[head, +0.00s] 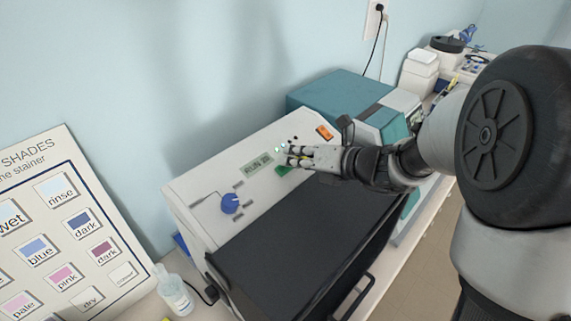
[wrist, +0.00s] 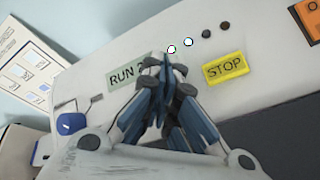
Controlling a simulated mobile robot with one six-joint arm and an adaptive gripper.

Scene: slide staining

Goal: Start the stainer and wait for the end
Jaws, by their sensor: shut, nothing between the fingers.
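The stainer (head: 196,190) is a white machine with a dark lid (head: 300,240), which is down. Its display (head: 257,165) reads "RUN" with a further character I cannot make out; it also shows in the wrist view (wrist: 124,77). My gripper (head: 290,156) is shut and empty over the panel, its tips between the display and the yellow STOP button (wrist: 226,68) in the wrist view (wrist: 162,62). A green button (head: 283,170) shows partly beneath the gripper in the head view. Two small lamps (wrist: 188,42) glow above the tips. I cannot tell whether the fingers touch the panel.
A blue knob (head: 231,203) sits left on the panel, an orange switch (head: 324,132) at its right end. A teal machine (head: 340,95) stands behind. A shades board (head: 60,225) and a clear bottle (head: 174,293) are at the left.

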